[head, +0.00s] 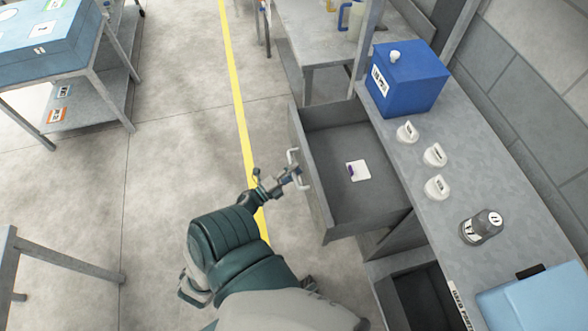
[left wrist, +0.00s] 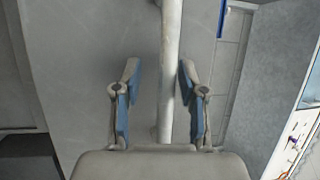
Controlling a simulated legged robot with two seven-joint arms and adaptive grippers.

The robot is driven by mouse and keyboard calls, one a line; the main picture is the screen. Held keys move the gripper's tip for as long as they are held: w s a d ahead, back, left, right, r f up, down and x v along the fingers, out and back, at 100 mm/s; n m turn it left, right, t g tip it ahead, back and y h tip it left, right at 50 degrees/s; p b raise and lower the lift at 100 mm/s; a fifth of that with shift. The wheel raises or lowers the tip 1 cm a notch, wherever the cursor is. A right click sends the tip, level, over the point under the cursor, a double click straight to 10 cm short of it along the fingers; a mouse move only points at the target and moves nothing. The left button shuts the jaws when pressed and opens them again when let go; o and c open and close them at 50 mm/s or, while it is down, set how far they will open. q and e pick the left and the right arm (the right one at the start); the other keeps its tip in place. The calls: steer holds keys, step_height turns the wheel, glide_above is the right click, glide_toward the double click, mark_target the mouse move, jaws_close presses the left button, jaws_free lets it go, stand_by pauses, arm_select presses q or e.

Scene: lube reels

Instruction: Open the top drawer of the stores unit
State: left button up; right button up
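The stores unit's top drawer (head: 355,205), grey, stands pulled well out from under the worktop, its inside showing. A white card with a small purple mark (head: 358,171) lies in it. The drawer's pale bar handle (head: 292,160) is on its front; it also shows upright in the left wrist view (left wrist: 171,60). My left gripper (head: 293,176) is at the handle. In the left wrist view its two fingers (left wrist: 154,88) stand apart on either side of the bar, with a gap at the left finger and the right one close to or touching it. My right gripper is out of view.
On the unit's worktop (head: 440,120) stand a blue box (head: 407,80), several white-capped items (head: 435,155), a grey bottle (head: 481,227) and a light blue case (head: 535,300). A dark open bin (head: 425,298) is below. Floor (head: 180,130) left of the drawer is clear.

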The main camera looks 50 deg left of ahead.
arm_select(q)
steer(key=s+f, duration=0.2)
steer(key=s, duration=1)
steer(key=shift+w, duration=0.1)
steer(key=w+d+f+n+g+y, duration=0.25)
steer(key=f+n+g, duration=0.2)
steer(key=f, duration=0.45)
steer(key=w+d+f+n+g+y, duration=0.1)
steer(key=w+d+f+n+g, duration=0.25)
steer(key=f+n, duration=0.4)
steer(key=s+d+f+n+g+h, duration=0.1)
steer(key=s+d+f+g+h, duration=0.1)
steer(key=s+d+f+g, duration=0.3)
steer(key=s+d+f+n+g+h, duration=0.1)
steer(key=s+d+f+g, duration=0.4)
steer(key=d+f, duration=0.5)
steer(key=s+d, duration=0.1)
steer(key=d, duration=0.2)
steer(key=shift+s+d+f+n+h, duration=0.3)
steer(key=shift+n+h, duration=0.05)
steer(key=shift+n, duration=0.05)
steer(key=shift+s+a, duration=0.1)
steer(key=shift+a, duration=0.05)
